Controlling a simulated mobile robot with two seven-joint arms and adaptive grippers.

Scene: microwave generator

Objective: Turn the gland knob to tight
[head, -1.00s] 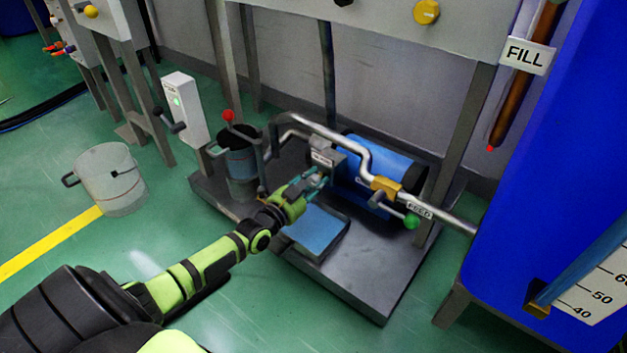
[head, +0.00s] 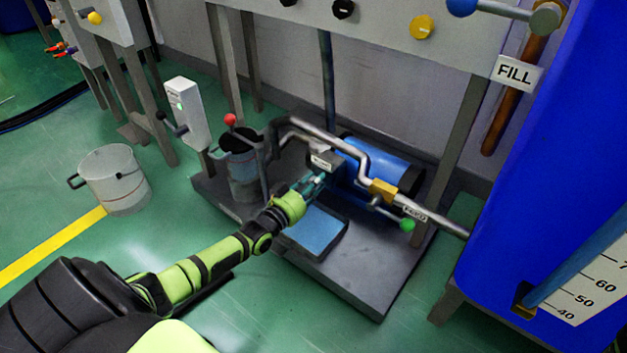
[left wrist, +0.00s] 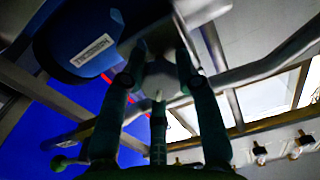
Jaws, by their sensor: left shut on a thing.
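My left gripper (head: 313,183) reaches in from the left to the pump on the low dark base. It is just below and in front of a small grey housing (head: 325,160) with a label too small to read. In the left wrist view the two fingers (left wrist: 160,88) stand on either side of a pale grey rounded part, which I take to be the gland knob (left wrist: 160,72). The fingers are shut on it. The fingers hide the knob in the head view, and its turn setting cannot be read. My right gripper is not in view.
A silver pipe (head: 330,142) bends above the gripper to a brass valve (head: 383,189) with a green-knobbed handle. The blue motor (head: 380,166) lies behind. A blue pad (head: 314,230) lies in front.

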